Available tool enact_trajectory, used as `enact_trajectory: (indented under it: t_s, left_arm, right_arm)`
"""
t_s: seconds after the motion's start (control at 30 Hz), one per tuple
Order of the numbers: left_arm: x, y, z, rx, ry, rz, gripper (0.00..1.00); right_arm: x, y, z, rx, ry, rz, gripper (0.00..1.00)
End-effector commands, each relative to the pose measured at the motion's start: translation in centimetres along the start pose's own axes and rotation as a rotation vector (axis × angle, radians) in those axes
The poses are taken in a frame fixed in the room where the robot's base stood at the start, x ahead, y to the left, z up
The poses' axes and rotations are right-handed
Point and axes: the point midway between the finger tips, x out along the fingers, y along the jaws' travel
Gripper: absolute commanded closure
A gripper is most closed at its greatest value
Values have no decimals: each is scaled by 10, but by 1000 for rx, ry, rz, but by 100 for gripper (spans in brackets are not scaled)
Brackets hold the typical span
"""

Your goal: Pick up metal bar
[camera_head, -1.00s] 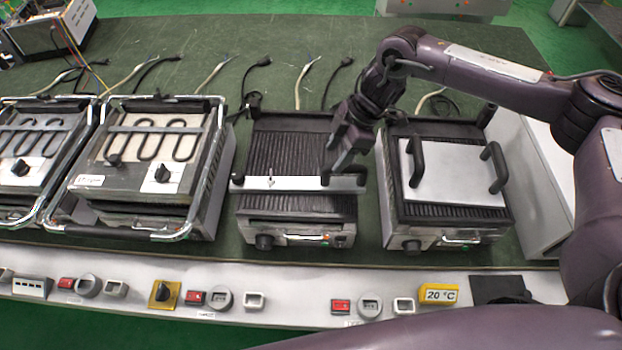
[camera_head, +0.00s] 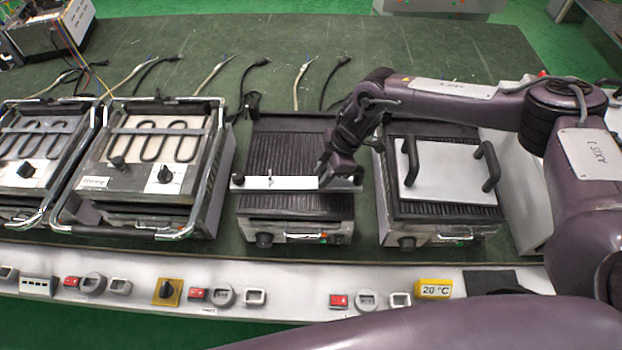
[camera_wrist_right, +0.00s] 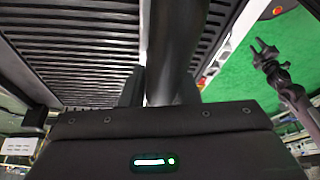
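The metal bar (camera_head: 282,183) is a pale, flat strip lying across the front of the ridged black grill in the middle. A dark knob shows at its left end. My right gripper (camera_head: 325,177) points down at the right part of the bar, its fingers at or very close to it. The fingers hide that part, and I cannot tell if they are closed on it. In the right wrist view the dark fingers (camera_wrist_right: 150,85) show against the grill ridges.
A grill with a white plate (camera_head: 447,170) and two black handles stands to the right. Framed units with heating coils (camera_head: 160,145) stand to the left. Cables lie behind. A front panel (camera_head: 255,280) carries switches and a yellow 20 °C display (camera_head: 433,289).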

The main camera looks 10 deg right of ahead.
Motion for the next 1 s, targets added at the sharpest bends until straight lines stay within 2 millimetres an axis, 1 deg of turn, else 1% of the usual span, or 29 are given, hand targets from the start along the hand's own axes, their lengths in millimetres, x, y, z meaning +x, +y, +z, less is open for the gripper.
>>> enact_trajectory:
  t_s: [0.03,0.2,0.6,0.73,0.87,0.97,1.0]
  left_arm:
    - [0,0,0,0,-1,0,64]
    - [0,0,1,0,-1,0,64]
    - [0,0,1,0,-1,0,64]
    - [1,0,1,-1,-1,0,64]
    - [4,0,1,-1,-1,0,64]
    - [8,0,2,-1,-1,-1,64]
    - [10,0,2,-1,-1,-1,64]
  right_arm:
    - [0,0,0,0,0,0,79]
    - [0,0,0,0,0,0,100]
    - [-1,1,-1,-1,2,1,100]
    - [-6,1,-3,-1,3,3,100]
    - [-18,2,-8,-2,4,5,100]
    - [-35,2,-15,-3,4,6,100]
    - [-43,2,-19,-3,4,6,100]
